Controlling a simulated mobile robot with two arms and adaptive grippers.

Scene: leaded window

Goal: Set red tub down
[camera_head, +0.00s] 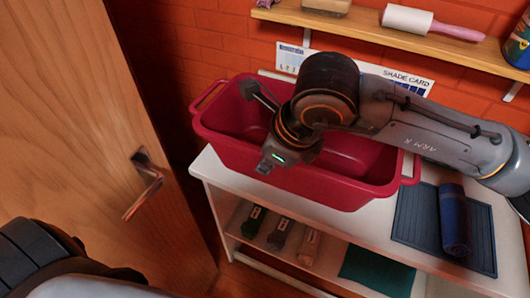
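The red tub (310,185) is a deep rectangular bin with a handle at each end. It is upright at the left end of the white table (365,228), over its top. I cannot tell whether its base touches the top. My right arm comes in from the right across the tub, and my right gripper (256,122) is over the tub's opening. One dark finger shows against the tub's interior; the other is not clear, so its opening and any grip are hidden. My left gripper is not in view.
A wooden door (85,130) with a metal handle (148,180) stands close at left. A dark ribbed mat (417,215) with a rolled blue cloth (454,220) lies right of the tub. A wall shelf (390,33) holds a roller (425,22). Several items lie on the lower shelf.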

